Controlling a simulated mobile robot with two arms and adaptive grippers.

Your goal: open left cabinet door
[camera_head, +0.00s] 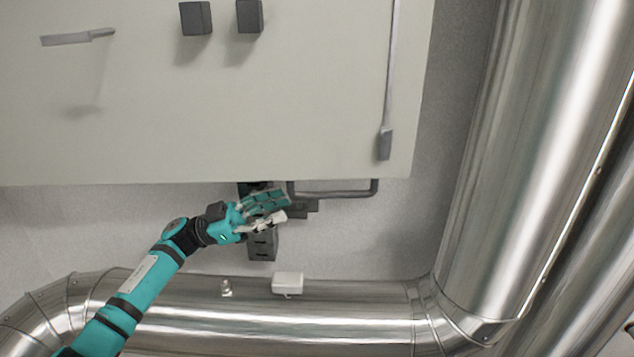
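A large pale grey-white cabinet panel (290,110) fills the top of the head view. A long thin grey bar (389,75) runs down its right side and ends in a wider grip. I cannot tell which part is the left door. My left gripper (287,206) is just below the panel's lower edge, in front of dark grey blocks (262,245). Its fingers look apart, with nothing seen between them. A dark grey bar handle (335,193) is just right of the fingertips; I cannot tell whether they touch. My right gripper is not in view.
Two dark grey blocks (196,18) (249,16) and a flat grey handle (77,37) are on the panel. Large shiny metal pipes run along the bottom (350,318) and right (540,130). A small white box (287,283) sits on the lower pipe.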

